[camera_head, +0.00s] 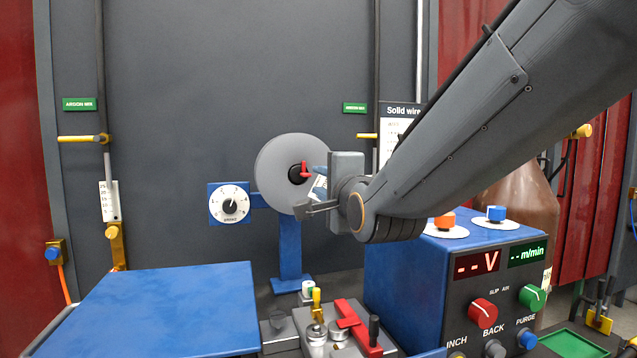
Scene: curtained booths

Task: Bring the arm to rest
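My arm reaches in from the upper right. My gripper (318,207) is at its end, in front of the right edge of a grey wire spool (272,174). One dark finger points left. I cannot tell whether the fingers are open or shut. The spool has a red lever (306,170) at its hub and hangs on a blue stand (289,240).
A blue machine (402,285) with dark displays, knobs and buttons stands at the lower right. A wire feeder with a red lever (352,322) is at the bottom centre. A blue flat top (165,308) at the lower left is clear. Grey panel and red curtains stand behind.

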